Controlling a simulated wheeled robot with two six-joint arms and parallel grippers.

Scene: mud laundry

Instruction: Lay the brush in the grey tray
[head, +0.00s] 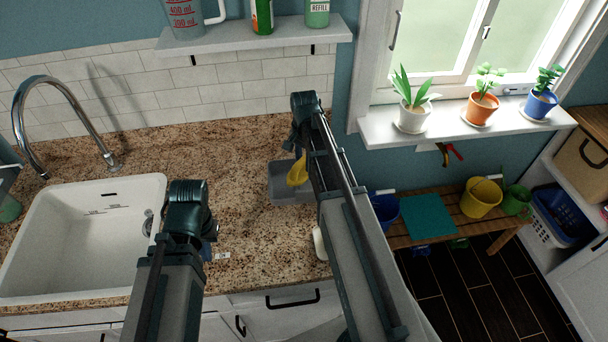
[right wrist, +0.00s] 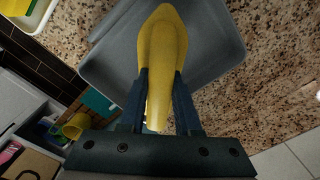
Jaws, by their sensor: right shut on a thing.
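The grey tray (head: 284,194) lies on the granite counter, partly hidden behind my right arm in the head view. It also shows in the right wrist view (right wrist: 212,48). A yellow thing, seemingly the brush (head: 297,171), is in my right gripper (head: 294,150). In the right wrist view both fingers are shut on the yellow brush (right wrist: 160,60), and its wide end is over the tray. I cannot tell whether it touches the tray floor. My left gripper (head: 208,248) is low over the counter beside the sink, its fingers mostly hidden by its own arm.
A white sink (head: 85,240) with a tall tap (head: 60,110) is at the left. A white object (head: 320,244) stands by the counter's front right edge, partly behind my right arm. A shelf (head: 255,37) hangs above. A wooden bench (head: 400,238) with buckets is at the right.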

